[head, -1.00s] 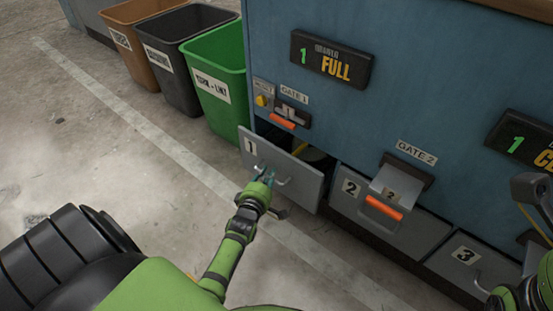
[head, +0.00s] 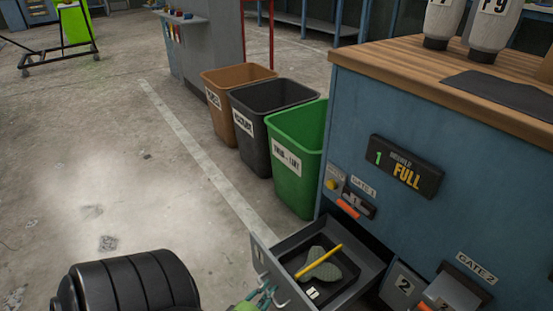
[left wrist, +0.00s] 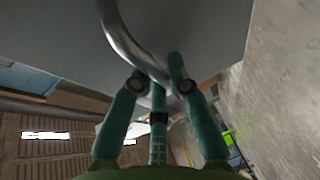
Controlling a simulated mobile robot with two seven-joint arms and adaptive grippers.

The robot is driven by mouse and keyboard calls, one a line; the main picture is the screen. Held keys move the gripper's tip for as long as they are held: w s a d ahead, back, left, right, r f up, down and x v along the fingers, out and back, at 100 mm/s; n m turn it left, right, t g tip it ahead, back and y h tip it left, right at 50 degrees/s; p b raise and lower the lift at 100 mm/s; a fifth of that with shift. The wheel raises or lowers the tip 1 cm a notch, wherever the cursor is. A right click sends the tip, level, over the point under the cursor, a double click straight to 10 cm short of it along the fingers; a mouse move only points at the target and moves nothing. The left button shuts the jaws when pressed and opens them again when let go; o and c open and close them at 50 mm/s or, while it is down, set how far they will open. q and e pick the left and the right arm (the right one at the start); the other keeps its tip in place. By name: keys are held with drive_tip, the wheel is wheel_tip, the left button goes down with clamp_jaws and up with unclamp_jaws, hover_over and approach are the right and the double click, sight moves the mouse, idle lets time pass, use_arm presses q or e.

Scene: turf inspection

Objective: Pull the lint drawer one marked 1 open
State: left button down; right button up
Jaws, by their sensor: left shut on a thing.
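Lint drawer one (head: 362,284) stands pulled out from the blue cabinet, its open top showing. Inside lie a grey-green lint pad and a yellow stick (head: 319,261). Its grey front panel (head: 266,252) faces left and is seen nearly edge-on, so the number 1 cannot be read. My left gripper (head: 268,295) is at the front panel, at the bottom edge of the head view. In the left wrist view its teal fingers (left wrist: 160,85) are shut on the curved metal drawer handle (left wrist: 122,38). My right gripper is out of view.
The green bin (head: 298,160), black bin (head: 264,130) and brown bin (head: 226,108) stand behind the drawer, beside the cabinet (head: 400,125). Drawer two (head: 398,285) and the gate 2 lever (head: 458,292) are to the right. Floor at left is open.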

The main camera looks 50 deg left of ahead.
use_arm(q)
drive_tip(key=shift+s, duration=0.35)
drive_tip(key=c, duration=1.4)
unclamp_jaws()
drive_tip(key=shift+r, duration=0.1)
drive_tip(key=shift+r, duration=0.55)
drive_tip(key=o, duration=0.6)
drive_tip(key=r, duration=0.8)
drive_tip(key=shift+w+a+r, duration=0.15)
drive_tip(key=shift+a+r, duration=0.05)
drive_tip(key=shift+r, duration=0.1)
drive_tip(key=shift+d+r, duration=0.15)
drive_tip(key=shift+r, duration=0.15)
drive_tip(key=c, duration=0.6)
drive_tip(key=shift+f, duration=0.1)
drive_tip(key=shift+f, duration=0.1)
